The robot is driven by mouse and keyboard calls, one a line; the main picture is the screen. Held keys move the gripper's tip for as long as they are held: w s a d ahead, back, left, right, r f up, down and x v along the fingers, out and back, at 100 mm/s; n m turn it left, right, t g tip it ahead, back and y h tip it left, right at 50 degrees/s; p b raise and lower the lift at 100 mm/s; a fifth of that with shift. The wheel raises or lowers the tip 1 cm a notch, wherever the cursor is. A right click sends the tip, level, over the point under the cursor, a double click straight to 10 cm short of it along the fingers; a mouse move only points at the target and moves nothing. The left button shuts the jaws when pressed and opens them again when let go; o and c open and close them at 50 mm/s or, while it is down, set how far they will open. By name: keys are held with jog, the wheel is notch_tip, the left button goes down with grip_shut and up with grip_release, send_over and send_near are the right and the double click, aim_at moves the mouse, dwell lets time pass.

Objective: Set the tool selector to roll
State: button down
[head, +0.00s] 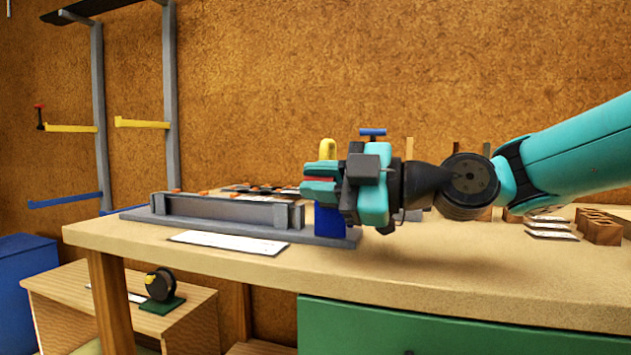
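Just behind and below stands a blue block (330,220) on the grey base, with a yellow rounded piece (327,149) showing above the fingers. These may belong to the tool selector, but no label or setting is readable. The gripper body hides much of this area.
A long grey metal channel (228,211) lies on the bench (420,268), with a white sheet (228,242) in front. Wooden blocks (600,226) and cards (548,228) lie at the right. A blue T-handle (372,132) rises behind my gripper. The front middle of the bench is clear.

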jog(key=m, duration=0.1)
jog(key=w+r+m, duration=0.1)
jog(key=m, duration=0.1)
jog(key=shift+d+r+p, duration=0.15)
jog(key=shift+p, duration=0.2)
jog(key=shift+w+d+r+m, duration=0.15)
jog(key=shift+w+m, duration=0.15)
jog(key=shift+m, duration=0.4)
jog(key=c, duration=1.1)
grip_release()
